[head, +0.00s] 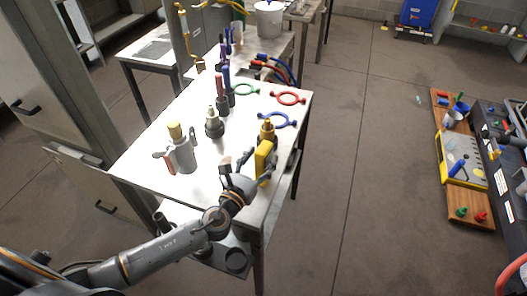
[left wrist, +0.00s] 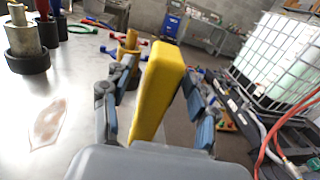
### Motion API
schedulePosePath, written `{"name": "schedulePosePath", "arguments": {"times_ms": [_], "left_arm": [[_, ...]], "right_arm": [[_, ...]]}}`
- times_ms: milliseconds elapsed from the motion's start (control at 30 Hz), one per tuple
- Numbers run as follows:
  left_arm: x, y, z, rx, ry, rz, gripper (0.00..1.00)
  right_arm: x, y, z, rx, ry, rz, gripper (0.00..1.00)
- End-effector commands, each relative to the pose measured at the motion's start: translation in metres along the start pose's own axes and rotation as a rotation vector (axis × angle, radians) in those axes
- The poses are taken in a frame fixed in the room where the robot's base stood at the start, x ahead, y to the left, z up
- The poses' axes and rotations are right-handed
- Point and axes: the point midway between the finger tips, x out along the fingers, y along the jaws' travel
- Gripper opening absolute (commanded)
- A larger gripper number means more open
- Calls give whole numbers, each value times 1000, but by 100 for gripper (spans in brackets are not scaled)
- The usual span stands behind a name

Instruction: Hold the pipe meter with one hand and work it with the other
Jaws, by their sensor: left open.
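The pipe meter appears to be the yellow, block-shaped body (head: 264,158) with a brass fitting (head: 268,130) behind it, near the right edge of the white table. In the left wrist view the yellow body (left wrist: 160,85) stands upright between the fingers, and the brass fitting (left wrist: 128,48) shows beyond the left finger. My left gripper (head: 248,172) is open around the yellow body; the fingers show on both sides of it in the left wrist view (left wrist: 162,82), with a gap visible at the right finger. Whether the left finger touches it I cannot tell. My right gripper is not in view.
Open floor (head: 340,190) lies right of the table. A wooden board (head: 470,210) with tools is farther right.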

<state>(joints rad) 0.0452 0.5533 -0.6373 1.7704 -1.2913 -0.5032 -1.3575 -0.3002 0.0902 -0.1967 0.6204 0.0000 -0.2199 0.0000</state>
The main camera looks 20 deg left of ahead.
Motion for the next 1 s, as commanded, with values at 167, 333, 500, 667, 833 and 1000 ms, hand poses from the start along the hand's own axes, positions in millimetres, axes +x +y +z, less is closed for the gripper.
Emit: {"name": "schedulePosePath", "arguments": {"times_ms": [167,333,500,667,833,1000], "left_arm": [[17,-1,0,-1,1,-1,58],[21,-1,-1,-1,1,-1,58],[21,0,-1,-1,1,-1,58],[20,0,-1,-1,1,-1,30],[20,0,-1,-1,1,-1,0],[20,0,-1,-1,1,-1,0]], "right_arm": [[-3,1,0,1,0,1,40],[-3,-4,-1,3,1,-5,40],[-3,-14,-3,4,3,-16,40],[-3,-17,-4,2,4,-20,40],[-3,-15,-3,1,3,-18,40],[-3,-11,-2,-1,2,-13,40]]}}
